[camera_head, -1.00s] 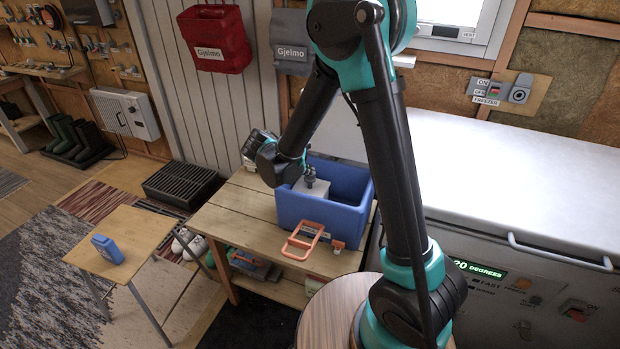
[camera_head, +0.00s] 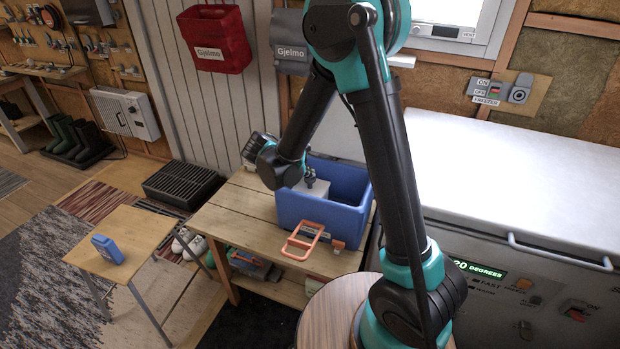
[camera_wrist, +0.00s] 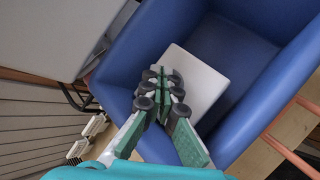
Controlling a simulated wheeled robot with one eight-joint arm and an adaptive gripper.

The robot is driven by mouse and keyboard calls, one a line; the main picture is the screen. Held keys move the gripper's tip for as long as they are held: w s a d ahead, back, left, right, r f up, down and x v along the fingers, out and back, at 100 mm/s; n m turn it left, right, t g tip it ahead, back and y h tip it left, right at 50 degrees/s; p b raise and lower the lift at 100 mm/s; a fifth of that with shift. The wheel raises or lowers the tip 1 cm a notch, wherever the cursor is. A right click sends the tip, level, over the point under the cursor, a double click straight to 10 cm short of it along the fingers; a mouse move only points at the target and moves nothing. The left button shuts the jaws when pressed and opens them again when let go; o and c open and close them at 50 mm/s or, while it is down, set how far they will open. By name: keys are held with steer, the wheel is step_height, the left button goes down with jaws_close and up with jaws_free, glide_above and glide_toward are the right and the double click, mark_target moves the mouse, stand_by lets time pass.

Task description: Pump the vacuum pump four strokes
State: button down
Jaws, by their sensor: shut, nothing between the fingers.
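No thing in view is one that I can surely name as the vacuum pump. My gripper (camera_head: 310,180) is shut and empty, reaching down into an open blue box (camera_head: 308,209) on a wooden bench. A pale grey-white block (camera_wrist: 208,78) lies inside the box, below and around my fingertips in the wrist view. My gripper also shows in the wrist view (camera_wrist: 170,80), its fingers together over the block. I cannot tell whether the fingertips touch it. The box's blue wall (camera_wrist: 125,75) stands close beside the fingers.
An orange handle (camera_head: 302,238) sticks out at the box's front. A white chest freezer (camera_head: 520,180) stands at right. A small table (camera_head: 135,245) at left carries a blue item (camera_head: 108,248).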

mark_target(308, 179)
steer(key=shift+f, duration=1.2)
stand_by(1.1)
stand_by(0.4)
steer(key=shift+r, duration=1.95)
steer(key=shift+r, duration=2.5)
step_height(308, 179, up, 4)
steer(key=shift+f, duration=0.1)
steer(key=shift+f, duration=0.15)
